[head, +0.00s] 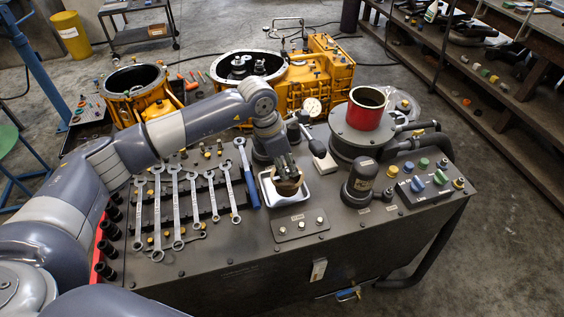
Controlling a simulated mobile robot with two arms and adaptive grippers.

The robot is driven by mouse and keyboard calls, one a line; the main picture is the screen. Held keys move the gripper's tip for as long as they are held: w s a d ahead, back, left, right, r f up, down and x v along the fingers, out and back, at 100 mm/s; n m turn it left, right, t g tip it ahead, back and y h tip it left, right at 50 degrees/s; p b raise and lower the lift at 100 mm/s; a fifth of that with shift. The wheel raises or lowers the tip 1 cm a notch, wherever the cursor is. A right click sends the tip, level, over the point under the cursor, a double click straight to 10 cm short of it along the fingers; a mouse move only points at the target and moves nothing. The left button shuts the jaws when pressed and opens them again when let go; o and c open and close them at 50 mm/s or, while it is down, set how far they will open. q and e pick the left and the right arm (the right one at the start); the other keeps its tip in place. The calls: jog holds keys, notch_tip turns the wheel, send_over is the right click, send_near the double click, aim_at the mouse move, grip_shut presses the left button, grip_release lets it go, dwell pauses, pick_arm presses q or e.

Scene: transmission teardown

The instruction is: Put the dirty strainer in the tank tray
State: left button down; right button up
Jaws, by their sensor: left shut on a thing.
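My left gripper (286,172) comes down over a small white tray (291,195) on the dark workbench top. It is shut on a brownish piece, which looks like the dirty strainer (288,187). The strainer is inside the outline of the tray; I cannot tell whether it touches the tray's floor. The gripper fingers hide its upper part. My right gripper is not in view.
A row of wrenches (176,204) lies left of the tray, with a blue-handled tool (249,187) close by. A black cylinder (359,180) and a red-rimmed pot (366,109) stand to the right. Yellow transmission housings (321,75) are behind.

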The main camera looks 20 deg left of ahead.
pick_arm(q)
jog(key=shift+w+a+f+p, duration=0.1)
jog(key=shift+w+a+p, duration=0.2)
jog(key=shift+w+a, duration=0.65)
jog(key=shift+p+x, duration=0.95)
jog(key=shift+x, duration=0.25)
jog(key=shift+a+f, duration=0.15)
jog(key=shift+f, duration=0.45)
jog(key=shift+f, duration=0.15)
jog(key=c, duration=2)
grip_release()
jog(key=shift+f, duration=0.1)
jog(key=o, duration=0.4)
jog(key=shift+o, duration=0.2)
